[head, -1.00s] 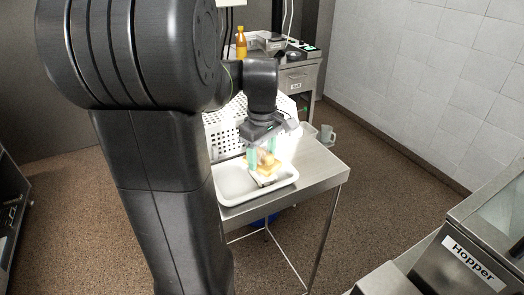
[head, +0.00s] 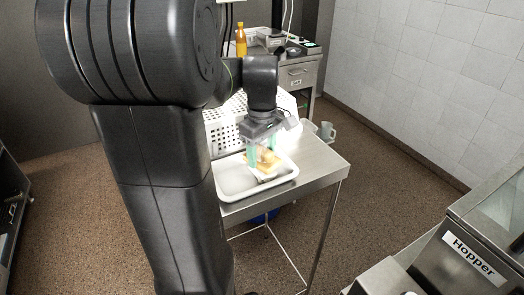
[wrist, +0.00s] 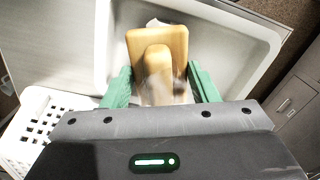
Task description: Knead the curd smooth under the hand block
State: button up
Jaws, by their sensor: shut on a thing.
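The hand block (wrist: 172,42) is pale wood with a rounded raised grip on top. It also shows in the head view (head: 273,166). My gripper (wrist: 162,88), with green fingers, is shut on its grip from above. The block is low inside a white tray (head: 226,193), toward the tray's right side. A little white material, apparently the curd (wrist: 153,22), shows past the block's far edge in the wrist view. Most of it is hidden under the block, so I cannot tell how smooth it is.
The tray stands on a steel table (head: 318,168) with bare steel to its right. A white perforated basket (head: 225,137) stands close behind the tray. A hopper (head: 470,262) stands at the front right.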

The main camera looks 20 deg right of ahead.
jog(key=shift+s+f, duration=0.1)
jog(key=shift+f, duration=0.45)
dwell(1.3)
notch_tip(320, 180, up, 7)
jog(key=p, duration=0.6)
jog(key=shift+r, duration=0.2)
jog(key=shift+f, duration=0.1)
jog(key=shift+f+b, duration=1.85)
jog(key=shift+f, duration=1.1)
jog(key=shift+f+b, duration=0.35)
jog(key=shift+f, duration=0.15)
jog(key=shift+f, duration=0.15)
